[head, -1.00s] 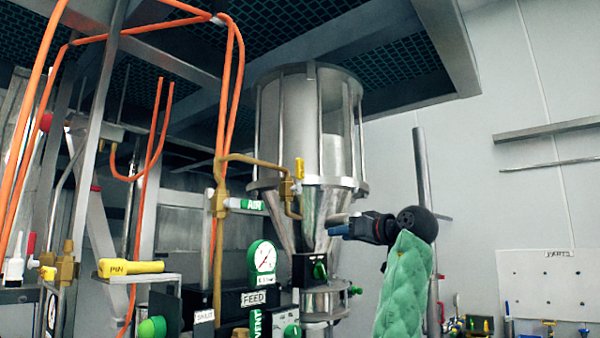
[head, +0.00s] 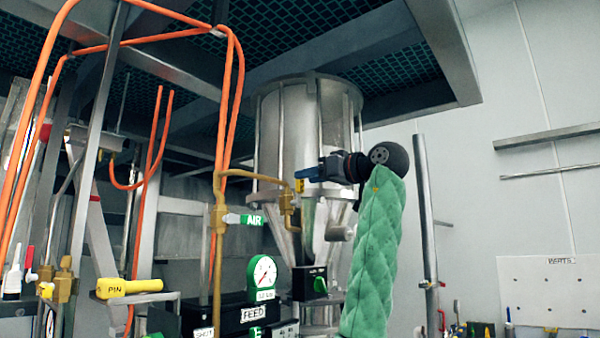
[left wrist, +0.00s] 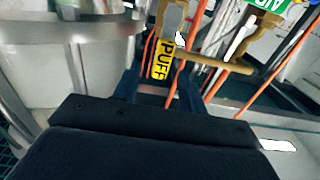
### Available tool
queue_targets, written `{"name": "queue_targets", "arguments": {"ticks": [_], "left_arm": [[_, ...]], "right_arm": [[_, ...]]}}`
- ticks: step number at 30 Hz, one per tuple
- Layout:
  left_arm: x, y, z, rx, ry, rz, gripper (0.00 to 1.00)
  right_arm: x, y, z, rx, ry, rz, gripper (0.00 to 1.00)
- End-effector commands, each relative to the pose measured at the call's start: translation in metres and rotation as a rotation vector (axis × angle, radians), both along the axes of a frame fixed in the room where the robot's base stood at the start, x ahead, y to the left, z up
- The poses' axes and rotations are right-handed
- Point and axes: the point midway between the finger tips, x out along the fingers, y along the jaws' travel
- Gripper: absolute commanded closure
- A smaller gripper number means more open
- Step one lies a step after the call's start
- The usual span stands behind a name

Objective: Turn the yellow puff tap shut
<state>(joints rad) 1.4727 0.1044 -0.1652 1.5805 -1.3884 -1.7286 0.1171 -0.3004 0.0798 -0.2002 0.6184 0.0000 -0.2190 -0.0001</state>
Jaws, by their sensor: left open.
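The yellow puff tap (head: 299,185) is on the brass pipe in front of the steel hopper. In the left wrist view its yellow handle, marked PUFF (left wrist: 162,60), lies lengthwise between and beyond my fingers. My left gripper (head: 306,173) is at the end of the green-sleeved arm and points left, just beside and above the tap in the head view. It is open, and its dark blue fingers (left wrist: 160,82) stand either side of the handle in the wrist picture. I cannot tell if they touch it. My right gripper is not in view.
The steel hopper (head: 290,125) is close behind my gripper. The brass pipe (head: 235,174) and green AIR tap (head: 245,219) are to the left, with orange hoses (head: 233,100) beyond. A gauge (head: 262,273) and a yellow PIN handle (head: 128,288) are lower.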

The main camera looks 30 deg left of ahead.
Motion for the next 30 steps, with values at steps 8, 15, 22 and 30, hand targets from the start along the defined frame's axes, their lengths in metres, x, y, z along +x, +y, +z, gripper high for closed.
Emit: {"name": "queue_targets", "arguments": {"ticks": [8,15,22,30], "left_arm": [[0.003,0.031,0.002,0.001,0.001,0.001,0.58],[0.003,0.038,0.000,0.001,-0.001,-0.001,0.58],[0.003,0.038,0.000,0.001,0.000,-0.001,0.64],[0.003,0.038,0.000,0.001,0.000,-0.001,1.00]], "right_arm": [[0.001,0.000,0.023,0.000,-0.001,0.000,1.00],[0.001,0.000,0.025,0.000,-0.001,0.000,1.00],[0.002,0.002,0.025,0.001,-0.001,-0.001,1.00],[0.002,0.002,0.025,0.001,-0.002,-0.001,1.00]]}}
